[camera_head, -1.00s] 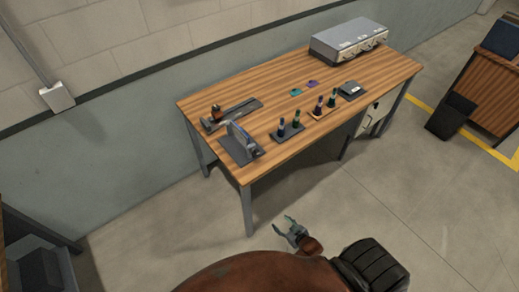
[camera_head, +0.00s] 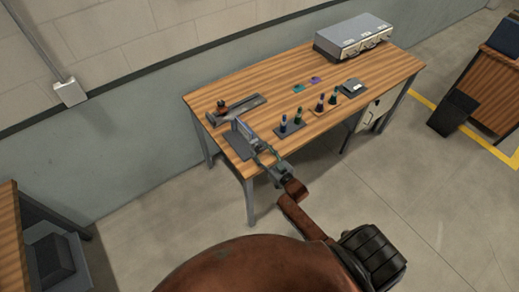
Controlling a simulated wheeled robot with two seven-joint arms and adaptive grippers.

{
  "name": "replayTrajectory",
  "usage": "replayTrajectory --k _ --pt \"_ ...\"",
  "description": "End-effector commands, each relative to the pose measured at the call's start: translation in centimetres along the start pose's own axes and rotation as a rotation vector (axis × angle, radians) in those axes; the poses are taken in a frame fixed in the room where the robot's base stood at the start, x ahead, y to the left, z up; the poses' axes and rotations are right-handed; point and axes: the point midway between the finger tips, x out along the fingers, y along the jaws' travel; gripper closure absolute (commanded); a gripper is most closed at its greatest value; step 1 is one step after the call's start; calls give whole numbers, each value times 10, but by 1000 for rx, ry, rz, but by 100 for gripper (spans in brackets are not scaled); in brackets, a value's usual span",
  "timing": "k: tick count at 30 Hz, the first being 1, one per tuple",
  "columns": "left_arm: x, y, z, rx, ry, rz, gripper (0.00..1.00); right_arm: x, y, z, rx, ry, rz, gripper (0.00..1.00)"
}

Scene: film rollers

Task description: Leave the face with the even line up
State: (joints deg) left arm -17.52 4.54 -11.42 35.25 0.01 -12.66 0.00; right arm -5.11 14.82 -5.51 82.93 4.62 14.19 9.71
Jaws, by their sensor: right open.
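My right gripper (camera_head: 264,157) is open at the front left edge of the wooden table (camera_head: 345,92). It overlaps a dark plate (camera_head: 236,146) with an upright grey-blue bracket (camera_head: 245,131), and I cannot tell if it touches them. Several small upright rollers stand right of it: a blue-topped one (camera_head: 283,123) and a green-topped one (camera_head: 298,117) on a dark base, a purple one (camera_head: 320,103) and a green one (camera_head: 333,97) on a brown base. No line on any face can be made out. My left gripper is not in view.
A dark rail fixture (camera_head: 238,109) lies at the table's back left. Small teal (camera_head: 298,88) and purple (camera_head: 315,79) pieces lie mid-table. A dark square device (camera_head: 353,87) and a silver case (camera_head: 352,38) are farther right.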

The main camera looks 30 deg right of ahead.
Motion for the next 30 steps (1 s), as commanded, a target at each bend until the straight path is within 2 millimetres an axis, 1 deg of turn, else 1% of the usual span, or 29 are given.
replayTrajectory --k 1,4,13,30 --pt "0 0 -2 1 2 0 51 6 0 0 0 0 0 51" --pt "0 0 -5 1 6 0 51 11 0 0 0 0 0 51" --pt "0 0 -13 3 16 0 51 13 0 0 0 -1 0 51" --pt "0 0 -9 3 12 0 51 13 0 0 0 -1 0 91"
